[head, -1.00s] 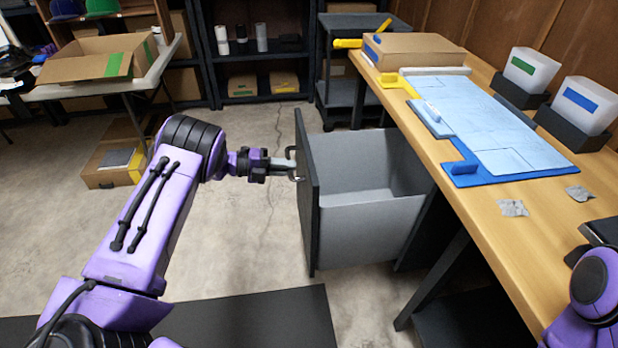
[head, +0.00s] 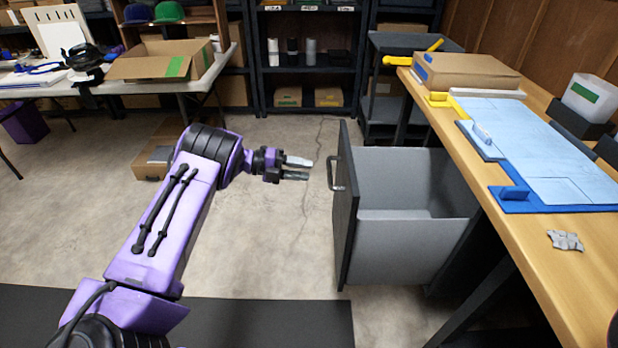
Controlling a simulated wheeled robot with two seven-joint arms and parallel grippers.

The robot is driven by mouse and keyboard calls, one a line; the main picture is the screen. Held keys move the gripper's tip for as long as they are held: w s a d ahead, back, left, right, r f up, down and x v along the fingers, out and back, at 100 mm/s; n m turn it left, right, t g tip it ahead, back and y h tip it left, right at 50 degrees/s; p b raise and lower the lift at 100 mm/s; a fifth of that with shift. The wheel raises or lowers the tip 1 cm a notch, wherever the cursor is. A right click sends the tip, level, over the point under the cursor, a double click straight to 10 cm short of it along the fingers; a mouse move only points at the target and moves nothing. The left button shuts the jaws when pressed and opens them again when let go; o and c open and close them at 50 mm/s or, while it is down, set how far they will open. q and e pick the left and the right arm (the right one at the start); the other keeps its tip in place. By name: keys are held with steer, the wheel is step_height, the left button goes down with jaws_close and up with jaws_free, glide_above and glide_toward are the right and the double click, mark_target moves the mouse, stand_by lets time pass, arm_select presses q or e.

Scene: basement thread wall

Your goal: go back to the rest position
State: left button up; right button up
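My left gripper (head: 298,168) is open and empty, with a gap between its two fingers. It is held over the floor, a little to the left of the drawer handle (head: 333,173) and apart from it. The grey drawer (head: 400,232) under the workbench is pulled out, and the part of its inside that shows looks empty. My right gripper is not in view; only a small dark piece shows at the bottom right corner.
The wooden workbench (head: 545,270) on the right carries a blue board with light blue sheets (head: 540,150), a cardboard box (head: 465,72) and a crumpled grey scrap (head: 565,240). A table (head: 200,85) with an open carton (head: 160,62) stands back left. Floor (head: 90,200) at left is clear.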

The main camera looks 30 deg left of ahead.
arm_select(q)
steer(key=shift+s+a, duration=0.15)
steer(key=shift+a, duration=0.2)
steer(key=shift+d, duration=0.15)
